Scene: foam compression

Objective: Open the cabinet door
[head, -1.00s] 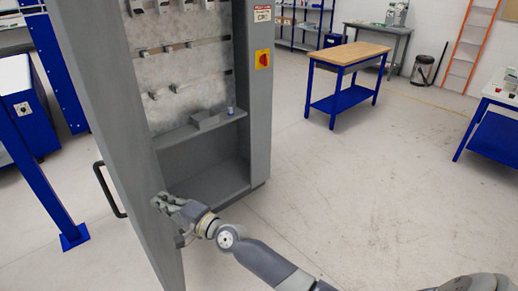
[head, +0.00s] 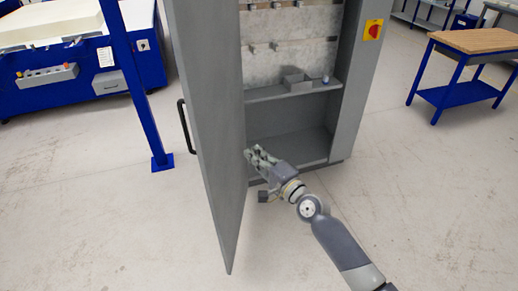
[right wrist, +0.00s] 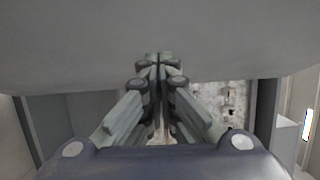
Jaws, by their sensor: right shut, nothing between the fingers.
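The grey cabinet (head: 352,115) stands at the upper middle of the head view. Its door (head: 212,140) is swung wide open toward the left, with the black handle (head: 183,126) on its outer face. My right gripper (head: 250,155) is shut and empty at the inner side of the door, near its surface; I cannot tell whether it touches. In the right wrist view the shut fingers (right wrist: 158,62) point at a broad grey panel (right wrist: 80,40) that fills the top. My left gripper is not in view.
Inside the cabinet are hooks and a shelf (head: 270,94) with a small grey bin (head: 297,84). A blue post (head: 130,80) and blue machine (head: 70,75) stand left. A blue workbench (head: 445,95) is at right. The floor in front is clear.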

